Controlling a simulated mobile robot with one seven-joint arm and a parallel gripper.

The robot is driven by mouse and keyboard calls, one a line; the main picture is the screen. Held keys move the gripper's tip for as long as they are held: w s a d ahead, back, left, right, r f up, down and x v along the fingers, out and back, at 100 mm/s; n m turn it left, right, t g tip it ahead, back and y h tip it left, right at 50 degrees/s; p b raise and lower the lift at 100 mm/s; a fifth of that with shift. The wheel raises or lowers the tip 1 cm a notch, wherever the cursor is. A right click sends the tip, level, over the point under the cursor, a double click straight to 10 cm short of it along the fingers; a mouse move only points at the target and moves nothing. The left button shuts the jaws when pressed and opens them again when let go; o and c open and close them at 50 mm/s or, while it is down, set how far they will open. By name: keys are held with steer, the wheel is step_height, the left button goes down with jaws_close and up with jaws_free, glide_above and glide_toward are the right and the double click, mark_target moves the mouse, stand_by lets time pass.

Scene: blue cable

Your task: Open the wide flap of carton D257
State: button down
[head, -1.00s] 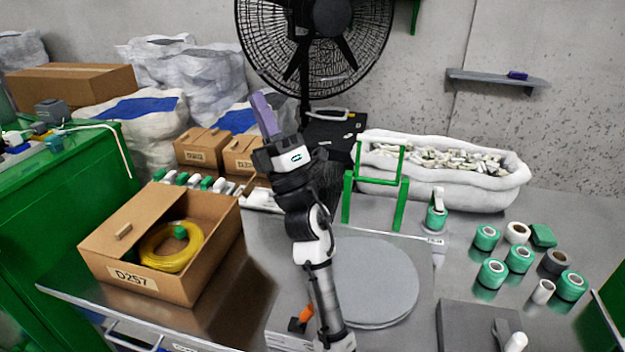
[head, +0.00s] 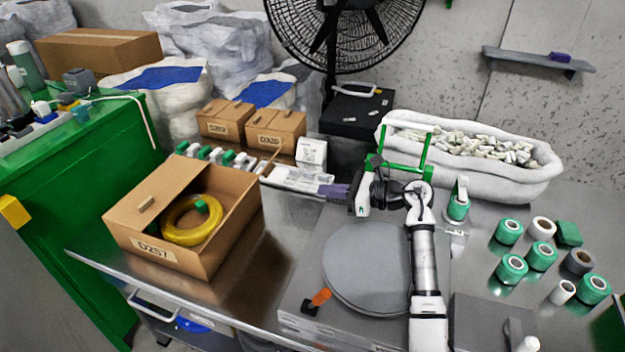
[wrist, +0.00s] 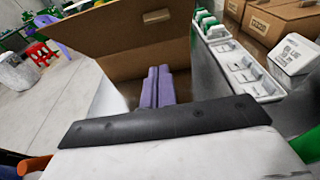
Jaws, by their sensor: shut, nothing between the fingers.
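Carton D257 (head: 153,250) is a brown box on the left of the metal table. Its top is open on the right side, and a coil of yellow cable (head: 185,237) with a green piece shows inside. A brown panel with a small tan block (head: 146,204) forms its left side; I cannot tell whether this is the wide flap. My gripper (head: 326,191) is right of the carton, apart from it, its purple fingers pointing left. In the wrist view the fingers (wrist: 157,87) are shut and empty, with the carton's brown panel (wrist: 120,32) beyond them.
Two small cartons (head: 275,128), a white box (head: 311,152) and a row of green and white parts (head: 225,157) stand behind. A grey round plate (head: 366,268) lies below my arm. A green frame (head: 425,150) stands near my wrist. Bare table lies between carton and plate.

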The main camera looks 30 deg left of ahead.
mark_target(272, 164)
steer(key=r+p+x, duration=0.2)
steer(key=p+x, duration=0.3)
steer(key=x, duration=0.7)
steer(key=shift+r+p, duration=0.3)
steer(key=shift+r, duration=0.2)
steer(key=shift+s+a+b, duration=0.1)
steer(key=shift+a+b, duration=0.15)
steer(key=shift+b, duration=0.1)
steer(key=shift+h, duration=0.4)
steer(key=a+r, duration=0.1)
steer(key=r+b, duration=0.1)
steer(key=a+r+b, duration=0.1)
steer(key=shift+s+a+r, duration=0.2)
steer(key=shift+s+a, duration=0.1)
steer(key=shift+s+a+r+b, duration=0.2)
steer(key=shift+a+b, duration=0.4)
steer(key=shift+b, duration=0.2)
steer(key=shift+a+r, duration=0.2)
steer(key=shift+r, duration=0.05)
